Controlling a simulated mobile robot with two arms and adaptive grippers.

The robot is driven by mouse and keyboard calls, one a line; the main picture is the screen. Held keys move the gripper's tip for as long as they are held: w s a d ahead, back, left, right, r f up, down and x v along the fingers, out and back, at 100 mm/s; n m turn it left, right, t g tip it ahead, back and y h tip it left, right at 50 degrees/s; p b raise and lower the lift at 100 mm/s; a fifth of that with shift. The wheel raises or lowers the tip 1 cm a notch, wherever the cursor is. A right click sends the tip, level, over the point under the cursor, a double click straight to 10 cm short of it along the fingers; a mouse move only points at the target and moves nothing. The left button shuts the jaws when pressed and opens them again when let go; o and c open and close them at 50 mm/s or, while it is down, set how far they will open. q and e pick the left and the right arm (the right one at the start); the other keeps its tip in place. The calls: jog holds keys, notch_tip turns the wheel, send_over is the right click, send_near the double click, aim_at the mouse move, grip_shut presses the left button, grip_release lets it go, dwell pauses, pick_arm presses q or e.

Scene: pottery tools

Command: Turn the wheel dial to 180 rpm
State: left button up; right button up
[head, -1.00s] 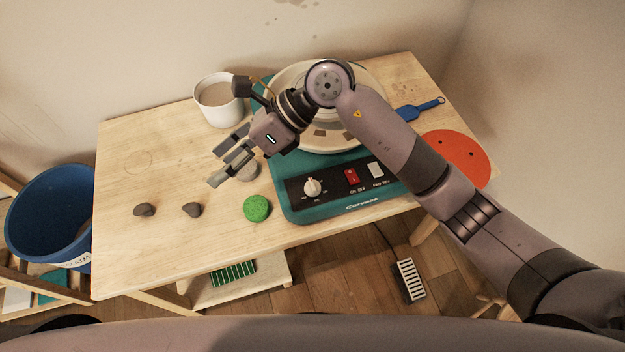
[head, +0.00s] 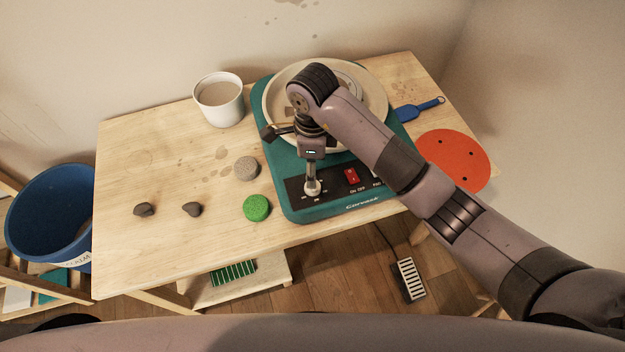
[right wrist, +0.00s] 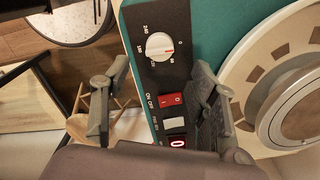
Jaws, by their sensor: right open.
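The white wheel dial (head: 312,189) sits on the dark control panel at the front of the teal pottery wheel (head: 290,205). In the right wrist view the dial (right wrist: 160,46) carries a red mark pointing to the right, with small numbers around it. A red 0 shows on the small display (right wrist: 177,142). My right gripper (head: 312,178) points down over the dial in the head view and partly covers it. In the right wrist view its fingers are open, one on each side of the panel, and empty. My left gripper is not in view.
A red rocker switch (head: 352,176) is beside the dial. A green sponge (head: 257,208), a grey round piece (head: 246,168), dark clay lumps (head: 192,209) and a mug (head: 219,100) stand to the left. A red disc (head: 453,160) and blue tool (head: 419,109) are to the right.

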notch_tip(320, 180, down, 8)
jog(key=shift+r+p, duration=0.25)
jog(key=shift+p, duration=0.2)
jog(key=shift+c, duration=0.3)
jog(key=c, duration=1.1)
